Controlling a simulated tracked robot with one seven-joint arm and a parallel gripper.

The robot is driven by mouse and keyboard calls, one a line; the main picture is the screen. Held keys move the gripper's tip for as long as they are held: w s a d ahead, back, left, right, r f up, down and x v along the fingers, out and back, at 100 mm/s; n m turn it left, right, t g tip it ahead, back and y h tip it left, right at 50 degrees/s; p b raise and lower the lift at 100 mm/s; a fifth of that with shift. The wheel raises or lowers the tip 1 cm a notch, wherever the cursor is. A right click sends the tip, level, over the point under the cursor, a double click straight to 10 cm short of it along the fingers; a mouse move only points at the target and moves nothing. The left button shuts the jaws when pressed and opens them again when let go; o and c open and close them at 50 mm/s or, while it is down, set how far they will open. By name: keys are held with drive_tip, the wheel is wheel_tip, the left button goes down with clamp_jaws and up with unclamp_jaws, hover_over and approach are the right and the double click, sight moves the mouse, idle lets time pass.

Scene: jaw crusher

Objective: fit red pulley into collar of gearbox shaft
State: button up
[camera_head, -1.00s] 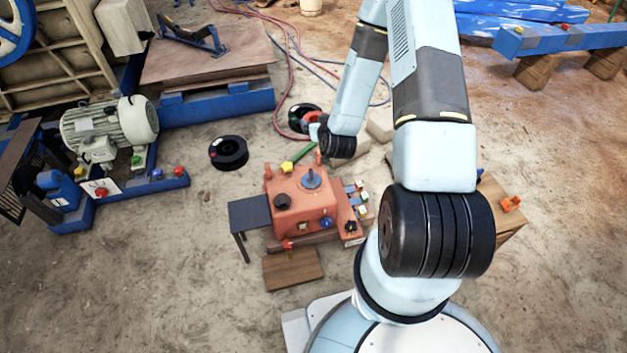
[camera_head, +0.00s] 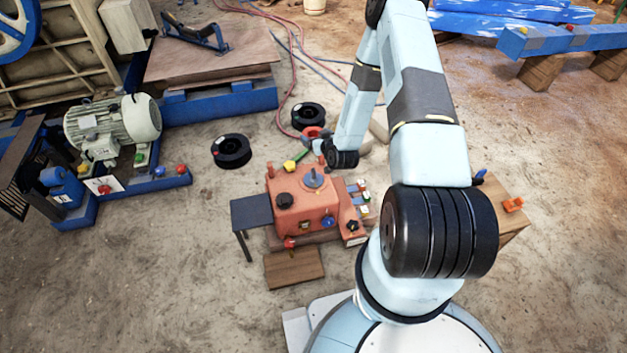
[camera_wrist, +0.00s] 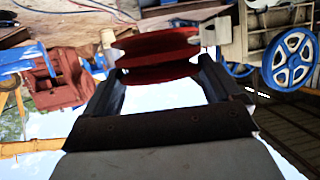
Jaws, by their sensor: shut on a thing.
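The red pulley (camera_wrist: 158,48) is a grooved disc held between the two fingers of my gripper (camera_wrist: 160,62) in the wrist view. In the head view the pulley (camera_head: 313,131) shows small, just beyond my wrist, with my gripper (camera_head: 312,141) partly hidden. The orange gearbox (camera_head: 303,208) stands on the ground in front of me. Its upright grey shaft with a round collar (camera_head: 314,180) rises from the top. The pulley is beyond the shaft in the picture and apart from it; its height above the collar is hard to judge.
A yellow-and-green part (camera_head: 292,165) sticks up at the gearbox's far edge. Two black spools (camera_head: 231,151) lie on the ground beyond it. A dark side table (camera_head: 251,212) is left of the gearbox.

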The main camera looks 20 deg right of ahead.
drive_tip(key=shift+w+d+f+n+g+y, duration=0.15)
drive_tip(key=shift+f+n+y, duration=0.35)
drive_tip(key=shift+f, duration=3.45)
drive_tip(key=shift+w+f+n+g+y, duration=0.2)
drive_tip(key=shift+f+n+y, duration=0.3)
drive_tip(key=shift+f, duration=3.4)
drive_tip(key=shift+w+d+f+n+g+y, duration=0.15)
drive_tip(key=shift+f+n+y, duration=0.3)
drive_tip(key=shift+f, duration=3.5)
drive_tip(key=shift+a+f, duration=0.1)
drive_tip(key=o, duration=1.7)
drive_tip(key=shift+s, duration=0.1)
drive_tip(key=shift+c, duration=0.2)
